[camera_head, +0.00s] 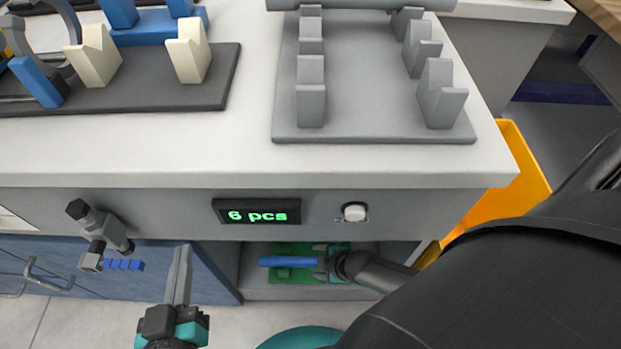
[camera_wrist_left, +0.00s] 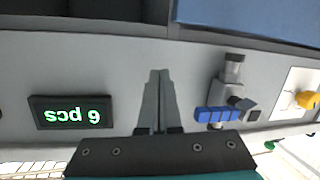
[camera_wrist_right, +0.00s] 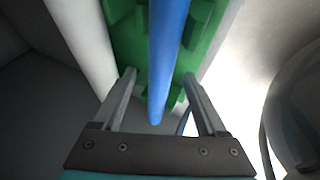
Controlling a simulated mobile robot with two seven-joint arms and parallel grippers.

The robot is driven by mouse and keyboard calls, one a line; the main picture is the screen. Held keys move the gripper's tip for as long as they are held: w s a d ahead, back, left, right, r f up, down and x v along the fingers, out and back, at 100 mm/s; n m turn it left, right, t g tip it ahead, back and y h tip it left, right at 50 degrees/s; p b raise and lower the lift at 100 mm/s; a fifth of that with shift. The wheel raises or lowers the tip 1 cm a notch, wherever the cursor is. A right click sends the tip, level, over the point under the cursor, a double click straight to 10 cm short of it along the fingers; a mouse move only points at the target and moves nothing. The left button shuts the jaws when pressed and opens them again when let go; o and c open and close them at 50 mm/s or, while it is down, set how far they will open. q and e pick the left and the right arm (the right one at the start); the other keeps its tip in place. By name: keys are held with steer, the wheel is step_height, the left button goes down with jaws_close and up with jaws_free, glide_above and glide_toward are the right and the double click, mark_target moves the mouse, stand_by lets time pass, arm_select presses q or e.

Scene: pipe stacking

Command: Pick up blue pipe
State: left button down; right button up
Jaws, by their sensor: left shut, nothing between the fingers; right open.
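The blue pipe (camera_head: 290,261) lies over a green holder (camera_head: 285,275) in the opening under the counter. In the right wrist view the blue pipe (camera_wrist_right: 166,60) runs lengthwise above the green holder (camera_wrist_right: 127,40), and its near end reaches between the fingers. My right gripper (camera_wrist_right: 160,85) is open with one finger on each side of the pipe; I cannot tell if either touches it. In the head view my right arm partly covers the pipe's right end. My left gripper (camera_head: 182,250) is shut and empty in front of the cabinet; its closed fingertips (camera_wrist_left: 158,74) show in the left wrist view.
A display reading "6 pcs" (camera_head: 257,212) and a white knob (camera_head: 354,212) sit on the counter front above the opening. A grey fixture with a blue handle (camera_head: 123,265) juts out at left. A grey rack (camera_head: 355,110) stands on the counter. A yellow bin (camera_head: 512,190) is at right.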

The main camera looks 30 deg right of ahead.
arm_select(q)
steer(key=shift+s+d+r+t, duration=0.25)
steer(key=shift+r+t, duration=0.15)
steer(key=shift+t, duration=0.2)
arm_select(e)
steer(key=shift+w+a+f, duration=0.1)
steer(key=shift+w+f, duration=0.1)
steer(key=shift+f, duration=0.15)
steer(key=shift+c, duration=0.2)
jaws_close()
